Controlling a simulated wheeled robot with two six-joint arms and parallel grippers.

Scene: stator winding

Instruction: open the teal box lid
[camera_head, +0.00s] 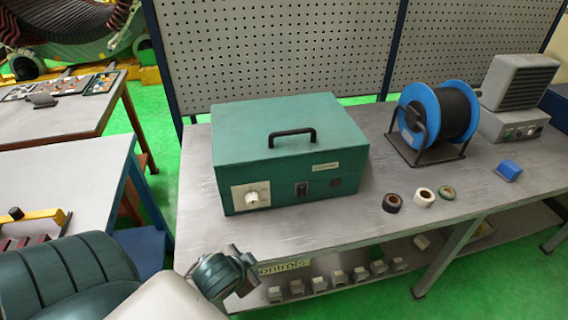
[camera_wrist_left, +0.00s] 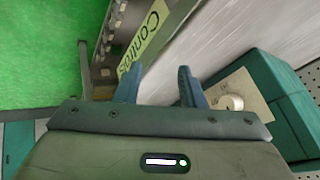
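The teal box (camera_head: 285,155) stands on the grey workbench with its lid (camera_head: 240,118) shut. A black handle (camera_head: 292,135) is on top of the lid. A white dial (camera_head: 252,197) and small dark switches are on its front. In the left wrist view the box (camera_wrist_left: 262,98) shows at the right, with its dial panel facing my gripper. My left gripper (camera_wrist_left: 158,86) is open and empty, its two fingers apart. In the head view it is low in front of the bench's near edge, apart from the box. My right gripper is not in view.
A blue cable reel (camera_head: 415,120) and a grey vented unit (camera_head: 517,95) stand to the right on the bench. A lower shelf holds several small parts (camera_head: 345,279). A perforated panel (camera_head: 270,50) rises behind.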

